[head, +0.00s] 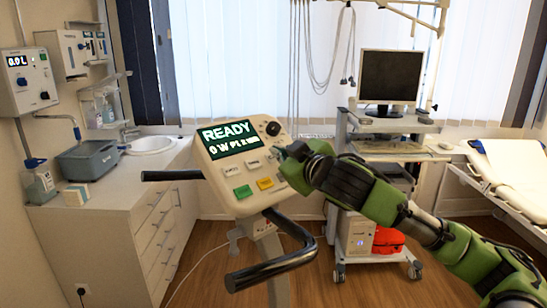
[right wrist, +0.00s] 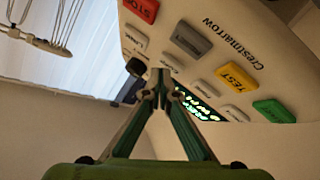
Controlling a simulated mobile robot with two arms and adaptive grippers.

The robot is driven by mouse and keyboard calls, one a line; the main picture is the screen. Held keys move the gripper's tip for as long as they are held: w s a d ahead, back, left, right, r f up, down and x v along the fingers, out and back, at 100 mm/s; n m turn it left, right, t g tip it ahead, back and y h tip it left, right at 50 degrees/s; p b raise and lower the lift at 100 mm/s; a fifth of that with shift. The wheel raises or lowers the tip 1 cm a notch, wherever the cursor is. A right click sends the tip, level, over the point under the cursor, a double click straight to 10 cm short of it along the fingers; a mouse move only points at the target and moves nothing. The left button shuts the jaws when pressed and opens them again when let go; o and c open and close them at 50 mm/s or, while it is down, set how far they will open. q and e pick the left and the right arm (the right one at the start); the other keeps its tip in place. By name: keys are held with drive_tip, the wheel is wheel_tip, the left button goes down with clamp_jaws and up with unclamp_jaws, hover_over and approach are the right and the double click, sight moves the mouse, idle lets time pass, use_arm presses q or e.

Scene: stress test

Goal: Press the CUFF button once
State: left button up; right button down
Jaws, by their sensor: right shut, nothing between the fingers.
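A white console (head: 215,178) on a stand carries a lit screen (head: 230,139) reading READY, with several buttons below. The head view shows a green button (head: 243,191), a yellow button (head: 265,183) and small pale buttons (head: 231,170). The right wrist view shows a red STOP button (right wrist: 143,10), a grey button (right wrist: 191,40), a yellow TEST button (right wrist: 235,77) and a green button (right wrist: 273,110). I cannot read a CUFF label. My right gripper (head: 281,153) is shut and empty at the console's right side; its tips (right wrist: 160,76) overlap the panel, contact unclear. My left gripper is out of view.
A black handlebar (head: 275,268) curves out below the console. A black knob (head: 273,128) sits at its upper right. A trolley with a monitor (head: 391,76) stands behind my right arm. A counter with a sink (head: 150,144) is on the left, a bed (head: 512,168) on the right.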

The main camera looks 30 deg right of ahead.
drive_tip(key=shift+w+f, duration=0.2)
drive_tip(key=shift+f, duration=0.2)
idle(0.6)
drive_tip(key=shift+r, duration=0.15)
drive_tip(key=shift+s+r, duration=0.45)
drive_tip(key=shift+r, duration=0.05)
drive_tip(key=shift+p, duration=0.3)
drive_tip(key=shift+s+d+r, duration=0.1)
drive_tip(key=shift+s+r, duration=0.1)
drive_tip(key=shift+r, duration=0.15)
drive_tip(key=shift+s+d+r+p, duration=0.1)
drive_tip(key=shift+s+r+p, duration=0.35)
drive_tip(key=shift+s+r, duration=0.35)
drive_tip(key=shift+s+d+r+p, duration=0.1)
drive_tip(key=shift+s+r+p, duration=0.4)
drive_tip(key=shift+r, duration=0.35)
